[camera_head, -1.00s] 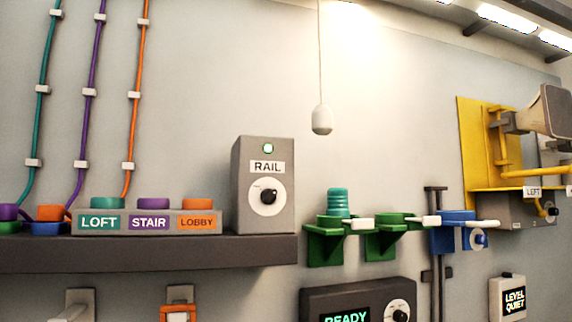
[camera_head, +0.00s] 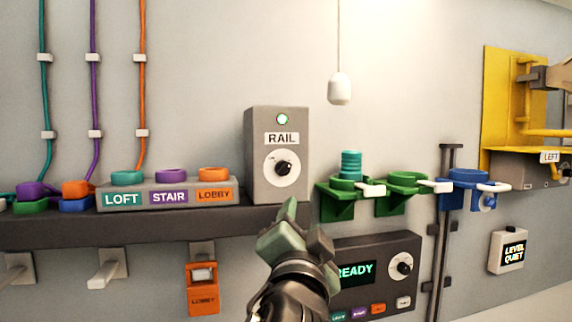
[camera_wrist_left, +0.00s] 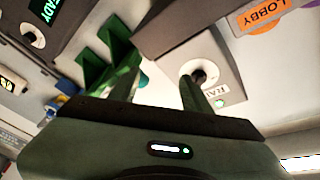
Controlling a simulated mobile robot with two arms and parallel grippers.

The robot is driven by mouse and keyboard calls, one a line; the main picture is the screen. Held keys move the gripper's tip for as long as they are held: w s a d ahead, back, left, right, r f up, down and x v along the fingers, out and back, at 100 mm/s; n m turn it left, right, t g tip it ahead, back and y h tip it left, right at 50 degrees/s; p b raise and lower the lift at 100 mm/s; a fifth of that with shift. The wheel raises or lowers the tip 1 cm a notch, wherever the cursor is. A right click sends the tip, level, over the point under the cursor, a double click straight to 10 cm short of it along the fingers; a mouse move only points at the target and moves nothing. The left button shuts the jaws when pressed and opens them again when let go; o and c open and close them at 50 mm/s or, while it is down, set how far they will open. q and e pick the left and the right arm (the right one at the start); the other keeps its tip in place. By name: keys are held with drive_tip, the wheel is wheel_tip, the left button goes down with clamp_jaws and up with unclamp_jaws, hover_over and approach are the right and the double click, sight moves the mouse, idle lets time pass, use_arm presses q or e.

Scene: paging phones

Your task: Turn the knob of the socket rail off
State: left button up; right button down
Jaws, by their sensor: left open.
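The socket rail is a grey box labelled RAIL (camera_head: 260,150) on the dark shelf. It has a lit green light (camera_head: 282,119) and a black knob (camera_head: 283,168) on a white dial. My left gripper (camera_head: 303,215) is in front of and below the box in the head view, apart from the knob. In the left wrist view the open fingers (camera_wrist_left: 160,88) point toward the box (camera_wrist_left: 212,62), with the knob (camera_wrist_left: 196,76) just beyond one fingertip. Nothing is between the fingers. My right gripper is not in view.
The LOFT, STAIR and LOBBY block (camera_head: 165,194) stands left of the box on the shelf (camera_head: 130,228). Green brackets (camera_head: 340,205) are on the right. A READY panel (camera_head: 390,250) is below right, partly behind my gripper. A white pull cord handle (camera_head: 340,90) hangs above.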

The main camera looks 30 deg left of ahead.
use_arm(q)
drive_tip(key=n+y, duration=0.1)
drive_tip(key=y, duration=0.1)
approach(287, 169)
drive_tip(key=p+x, duration=0.3)
drive_tip(key=x, duration=0.4)
drive_tip(key=shift+a+r+p, duration=0.25)
drive_tip(key=shift+a+p, duration=0.05)
drive_tip(key=shift+p, duration=0.05)
drive_tip(key=shift+w+a, duration=0.25)
drive_tip(key=shift+w, duration=0.4)
